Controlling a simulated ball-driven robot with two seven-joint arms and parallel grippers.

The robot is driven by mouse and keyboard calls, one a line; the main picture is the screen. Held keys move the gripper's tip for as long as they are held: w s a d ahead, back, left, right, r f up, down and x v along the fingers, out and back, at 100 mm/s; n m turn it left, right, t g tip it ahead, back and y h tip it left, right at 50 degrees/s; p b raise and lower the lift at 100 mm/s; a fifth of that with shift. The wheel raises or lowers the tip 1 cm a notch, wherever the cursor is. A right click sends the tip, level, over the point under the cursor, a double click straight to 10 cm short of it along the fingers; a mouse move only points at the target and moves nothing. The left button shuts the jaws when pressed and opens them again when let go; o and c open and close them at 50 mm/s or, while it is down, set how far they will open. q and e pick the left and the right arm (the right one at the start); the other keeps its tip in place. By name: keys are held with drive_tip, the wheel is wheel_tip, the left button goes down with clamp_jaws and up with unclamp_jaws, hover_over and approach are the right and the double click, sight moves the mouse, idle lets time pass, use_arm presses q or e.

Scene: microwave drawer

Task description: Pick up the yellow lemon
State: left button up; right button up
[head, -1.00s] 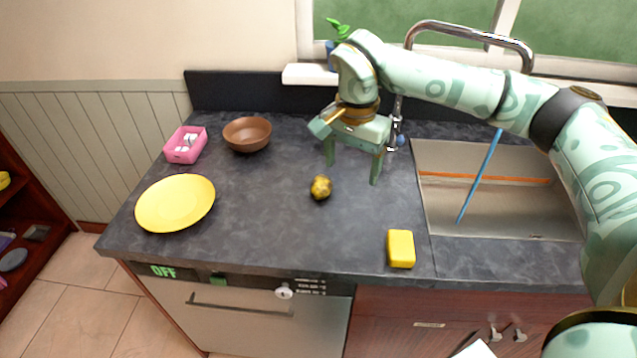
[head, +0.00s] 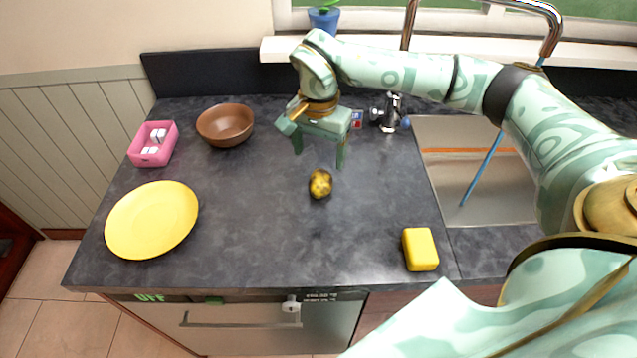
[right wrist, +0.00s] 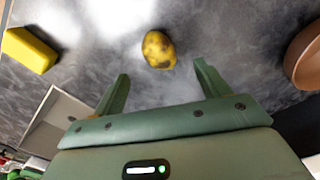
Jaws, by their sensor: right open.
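The lemon (head: 320,184) is yellow with dark blotches and lies on the dark countertop near its middle. It also shows in the right wrist view (right wrist: 158,49), beyond and between the fingertips. My right gripper (head: 319,158) is open and empty, pointing down behind the lemon as the head view sees it. Its two fingers also show in the right wrist view (right wrist: 160,74), apart from the lemon. My left gripper is not in view.
A yellow sponge-like block (head: 420,249) lies near the counter's front edge. A yellow plate (head: 152,220), a pink box (head: 153,145) and a brown bowl (head: 225,125) stand at left. A sink (head: 480,180) with a faucet is at right. Counter around the lemon is clear.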

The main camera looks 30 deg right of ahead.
sight(320, 176)
drive_tip(key=f, duration=0.3)
drive_tip(key=shift+w+f, duration=0.2)
drive_tip(key=shift+f, duration=0.2)
drive_tip(key=shift+s+f+b, duration=0.15)
drive_tip(key=shift+f+b, duration=0.15)
drive_tip(key=shift+f, duration=0.05)
drive_tip(key=f, duration=0.2)
drive_tip(key=f+b, duration=0.1)
drive_tip(key=f, duration=0.1)
drive_tip(key=shift+d+f, duration=0.2)
drive_tip(key=shift+f, duration=0.05)
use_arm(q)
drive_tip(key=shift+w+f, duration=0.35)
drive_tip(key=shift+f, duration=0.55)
use_arm(e)
drive_tip(key=c, duration=1.1)
